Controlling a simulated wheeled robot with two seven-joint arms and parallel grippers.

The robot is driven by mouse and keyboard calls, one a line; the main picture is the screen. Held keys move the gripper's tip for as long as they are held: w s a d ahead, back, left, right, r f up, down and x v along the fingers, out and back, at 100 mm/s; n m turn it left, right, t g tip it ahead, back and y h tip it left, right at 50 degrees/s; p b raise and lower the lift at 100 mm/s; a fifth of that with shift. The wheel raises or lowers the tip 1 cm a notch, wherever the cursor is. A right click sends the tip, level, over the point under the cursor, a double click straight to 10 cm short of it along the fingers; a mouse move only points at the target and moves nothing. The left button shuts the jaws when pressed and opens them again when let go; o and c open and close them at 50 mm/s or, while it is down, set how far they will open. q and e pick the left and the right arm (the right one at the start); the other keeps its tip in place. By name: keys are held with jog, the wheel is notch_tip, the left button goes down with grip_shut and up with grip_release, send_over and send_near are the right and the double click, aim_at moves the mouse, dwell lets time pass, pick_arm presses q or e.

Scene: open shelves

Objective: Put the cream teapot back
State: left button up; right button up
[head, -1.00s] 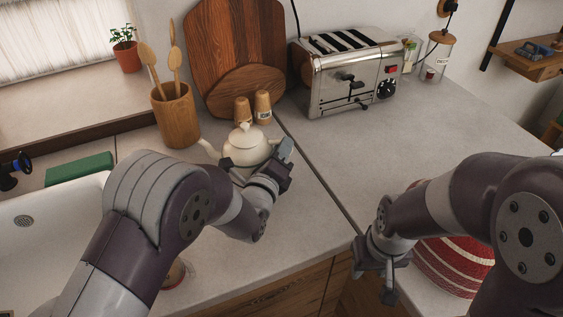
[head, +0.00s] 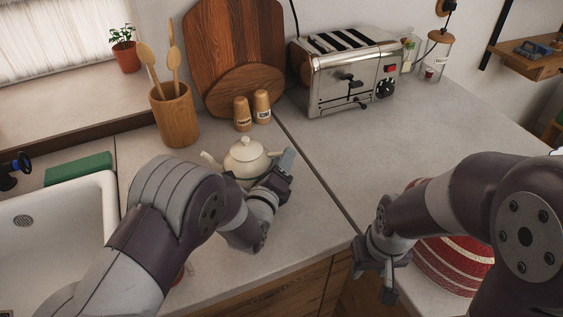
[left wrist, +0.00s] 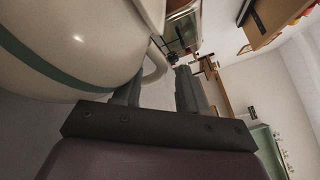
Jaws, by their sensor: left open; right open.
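The cream teapot (head: 246,156) stands upright on the grey counter, in front of two wooden shakers. Its spout points left and its handle side is to the right, partly hidden by my left gripper (head: 286,166). In the left wrist view the teapot (left wrist: 70,50) fills the upper left, with a green band, and its handle (left wrist: 156,62) curves close to the fingers. My left gripper (left wrist: 158,84) is open beside the handle; I cannot tell whether the handle lies between the fingers. My right gripper (head: 376,280) is open and empty at the counter's front edge.
The shakers (head: 242,114), a spoon holder (head: 176,115), cutting boards (head: 236,60) and a toaster (head: 348,75) line the back. A sink (head: 60,235) is at left. A red striped object (head: 450,262) is partly behind my right arm. The right counter is mostly clear.

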pick_arm(q)
jog(key=shift+a+f, duration=0.1)
jog(key=shift+r, duration=0.2)
jog(key=v, duration=1.2)
jog(key=shift+r, duration=0.1)
